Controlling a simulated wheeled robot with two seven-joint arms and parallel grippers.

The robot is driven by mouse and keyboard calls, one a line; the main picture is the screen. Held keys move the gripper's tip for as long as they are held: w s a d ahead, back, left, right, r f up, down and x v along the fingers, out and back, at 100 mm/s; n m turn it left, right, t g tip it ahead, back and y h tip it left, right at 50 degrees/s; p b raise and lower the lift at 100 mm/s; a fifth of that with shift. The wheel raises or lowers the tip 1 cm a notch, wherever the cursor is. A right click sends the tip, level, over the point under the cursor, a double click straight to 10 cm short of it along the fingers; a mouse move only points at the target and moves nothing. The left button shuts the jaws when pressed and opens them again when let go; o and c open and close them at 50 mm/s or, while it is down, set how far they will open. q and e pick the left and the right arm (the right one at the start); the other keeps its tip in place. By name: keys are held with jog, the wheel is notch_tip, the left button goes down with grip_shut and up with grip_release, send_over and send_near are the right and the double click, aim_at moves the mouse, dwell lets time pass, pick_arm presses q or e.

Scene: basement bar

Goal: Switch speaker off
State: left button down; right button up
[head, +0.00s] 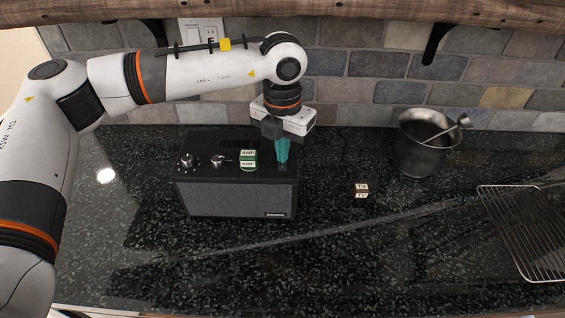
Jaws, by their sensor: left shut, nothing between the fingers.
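The speaker (235,199) is a black box with a grey front, standing on the dark counter. Metal knobs (218,160) sit on the left part of its top, and a green and white item marked AMP (248,160) is near the middle. My left gripper (283,160) points down at the right end of the speaker's top. Its teal fingers are shut with nothing between them. Their tips are at or just above the top surface; I cannot tell if they touch. Any switch under the tips is hidden. My right gripper is not in view.
A small block marked TV (361,190) lies on the counter right of the speaker. A metal bucket (416,155) with a utensil stands further right, and a wire rack (528,225) is at the right edge. A brick wall (370,85) and wooden shelf (350,10) are behind. The front counter is clear.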

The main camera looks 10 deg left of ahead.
pick_arm(q)
jog(key=shift+s+f, duration=0.1)
jog(key=shift+f, duration=0.05)
jog(key=shift+r+p, duration=0.4)
jog(key=shift+r, duration=0.45)
jog(key=shift+r+p, duration=1.05)
jog(key=shift+r, duration=1.65)
jog(key=shift+f, duration=0.1)
